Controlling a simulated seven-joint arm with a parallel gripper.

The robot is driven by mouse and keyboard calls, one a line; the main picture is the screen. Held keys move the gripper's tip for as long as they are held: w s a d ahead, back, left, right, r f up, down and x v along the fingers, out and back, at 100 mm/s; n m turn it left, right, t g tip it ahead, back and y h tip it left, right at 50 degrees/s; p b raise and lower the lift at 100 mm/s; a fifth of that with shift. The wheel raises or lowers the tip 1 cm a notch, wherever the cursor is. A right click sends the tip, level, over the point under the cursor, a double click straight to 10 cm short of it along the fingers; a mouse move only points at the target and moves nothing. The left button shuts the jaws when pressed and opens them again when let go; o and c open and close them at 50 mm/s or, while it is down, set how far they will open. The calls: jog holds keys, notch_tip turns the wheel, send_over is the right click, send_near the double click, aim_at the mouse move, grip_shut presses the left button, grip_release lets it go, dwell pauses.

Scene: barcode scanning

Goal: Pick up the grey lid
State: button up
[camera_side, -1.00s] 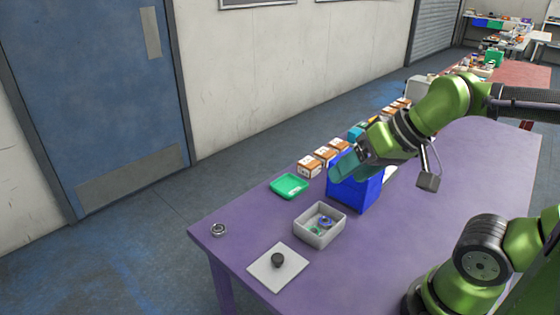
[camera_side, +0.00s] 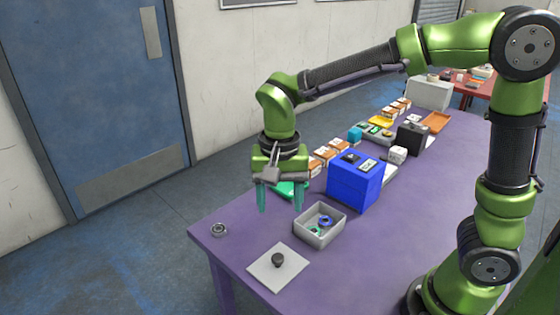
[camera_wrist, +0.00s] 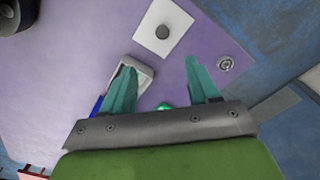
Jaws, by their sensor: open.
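The grey lid (camera_side: 265,275) is a flat, light grey square with a dark round knob (camera_side: 278,260) on top. It lies on the near left corner of the purple table in the side view. In the wrist view the lid (camera_wrist: 150,43) shows at the top, ahead of the fingertips. My gripper (camera_side: 280,211) points down with its two teal fingers apart and nothing between them. It is above the table, behind the lid in the side view and clear of it. The open grey box (camera_side: 312,238) stands beside the lid and holds small blue and green rings.
A blue box (camera_side: 355,190) stands right of the grey box. A green tray (camera_side: 300,188) is partly hidden behind my gripper. A metal ring (camera_side: 219,230) lies near the left table edge. Several small cartons line the far edge.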

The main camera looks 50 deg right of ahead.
send_over(278, 257)
jog(key=f, duration=1)
jog(key=shift+s+d+f, duration=0.1)
jog(key=shift+s+f, duration=0.15)
jog(key=shift+f, duration=0.05)
jog(key=shift+w+f, duration=0.15)
jog(key=shift+f, duration=1.2)
jog(key=shift+w+f, duration=0.15)
jog(key=shift+f, duration=1.2)
